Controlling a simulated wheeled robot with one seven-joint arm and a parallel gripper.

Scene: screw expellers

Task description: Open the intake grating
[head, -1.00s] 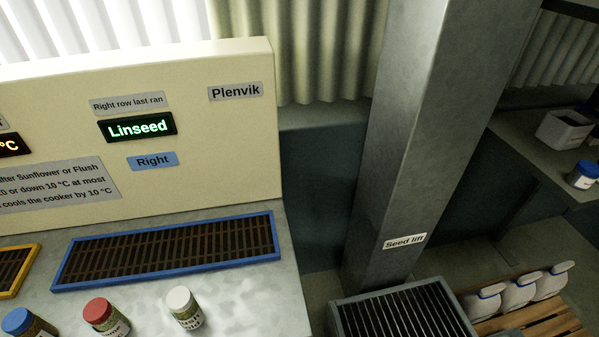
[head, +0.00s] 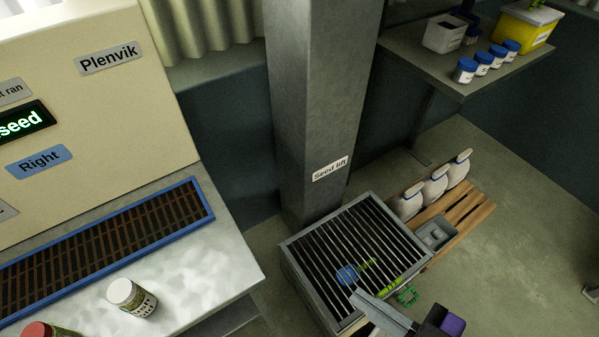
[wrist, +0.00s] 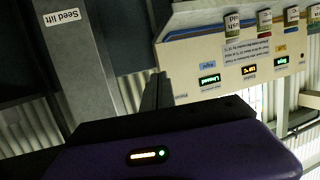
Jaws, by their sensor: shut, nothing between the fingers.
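The intake grating (head: 325,250) is a grey frame with dark parallel bars on the box at the foot of the seed lift (head: 325,110). It lies flat and looks closed. A green handle-like piece (head: 407,295) is at its near right edge. A blue piece (head: 347,274) and a green piece show at the bars; I cannot tell whether they lie on or under them. My gripper (head: 358,298) is shut and empty, over the near part of the grating in the head view. Its dark fingers (wrist: 160,85) also show in the wrist view. The grating is not visible there.
A bench with a blue-framed grille (head: 125,235) and a white-lidded jar (head: 132,298) stands at left. White sacks (head: 435,187) and a grey tray (head: 436,236) sit on a pallet (head: 465,212) at right. A shelf (head: 430,70) holds several jars.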

